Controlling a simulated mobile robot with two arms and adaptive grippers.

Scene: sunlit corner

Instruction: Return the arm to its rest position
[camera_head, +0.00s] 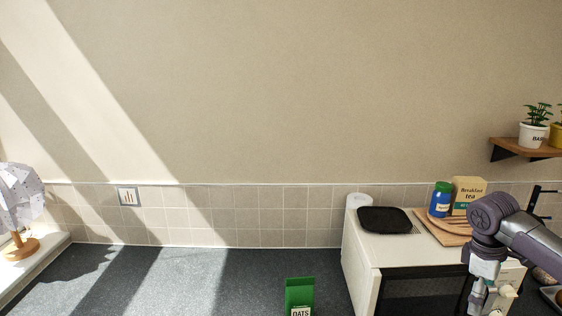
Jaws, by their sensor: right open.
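My right arm comes in from the right edge, in front of the white oven's right side. My right gripper (483,290) hangs from its wrist, pointing down near the bottom edge. The fingertips are partly cut off by the frame, and I see nothing held in it. My left arm and left gripper do not show.
A white countertop oven (361,262) stands at right, with a black pad (384,219), a blue jar (440,200) and a tea box (467,192) on top. A green oats packet (300,294) stands left of it. The dark counter (190,275) is clear further left.

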